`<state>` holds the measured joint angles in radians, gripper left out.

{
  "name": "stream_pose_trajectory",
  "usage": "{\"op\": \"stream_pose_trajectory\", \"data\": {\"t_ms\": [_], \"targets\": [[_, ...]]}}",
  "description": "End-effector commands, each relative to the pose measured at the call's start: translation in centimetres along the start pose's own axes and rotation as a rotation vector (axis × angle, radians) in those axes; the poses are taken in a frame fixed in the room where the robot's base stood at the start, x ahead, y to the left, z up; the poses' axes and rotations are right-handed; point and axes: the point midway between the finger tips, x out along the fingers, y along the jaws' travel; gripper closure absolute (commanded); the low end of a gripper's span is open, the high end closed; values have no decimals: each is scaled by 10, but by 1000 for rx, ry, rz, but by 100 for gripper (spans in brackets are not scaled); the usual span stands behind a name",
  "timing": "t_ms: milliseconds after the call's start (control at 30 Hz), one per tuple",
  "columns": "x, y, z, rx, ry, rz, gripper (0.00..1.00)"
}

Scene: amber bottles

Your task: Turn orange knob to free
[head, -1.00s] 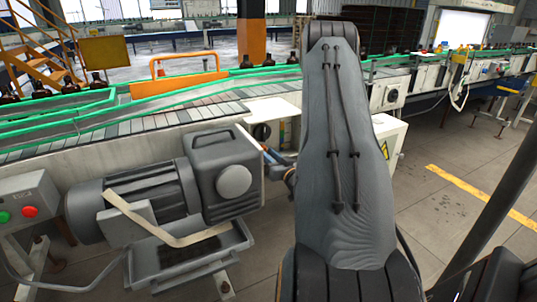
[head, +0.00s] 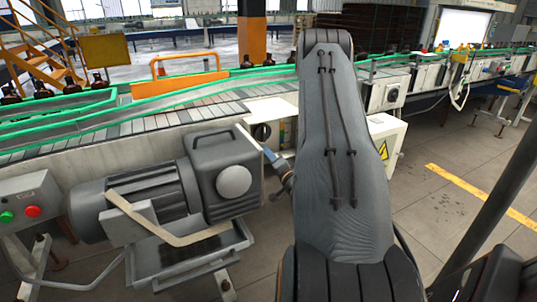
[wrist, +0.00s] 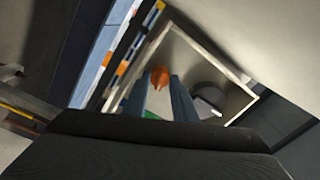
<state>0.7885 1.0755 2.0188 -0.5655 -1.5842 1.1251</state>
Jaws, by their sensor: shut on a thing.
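The orange knob (wrist: 158,77) shows in the wrist view, set in a pale-framed panel (wrist: 185,40). My gripper (wrist: 161,79) has its two blue-grey fingers on either side of the knob and is shut on it. The fingers hide part of the knob, so I cannot read which way it points. In the head view, a small blue part of my gripper (head: 270,153) shows beside the grey motor housing. My own arm hides much of that spot, and I cannot make out the orange knob there.
A dark round knob (wrist: 207,98) sits right of the fingers, and a green part (wrist: 150,115) shows between them. The grey motor (head: 165,190) stands close left of my gripper. The conveyor (head: 150,124) runs behind. A white box with a warning sign (head: 383,150) is at right.

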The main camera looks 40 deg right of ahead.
Motion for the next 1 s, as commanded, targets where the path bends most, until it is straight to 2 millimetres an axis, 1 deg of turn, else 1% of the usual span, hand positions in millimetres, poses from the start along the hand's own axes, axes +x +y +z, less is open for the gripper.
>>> {"op": "stream_pose_trajectory", "data": {"t_ms": [200, 400, 633, 1000], "targets": [[-1, 1, -1, 140, 11, 4, 98], [-1, 1, -1, 220, 15, 5, 98], [-1, 1, 0, 258, 17, 5, 98], [-1, 1, 0, 262, 17, 6, 98]]}}
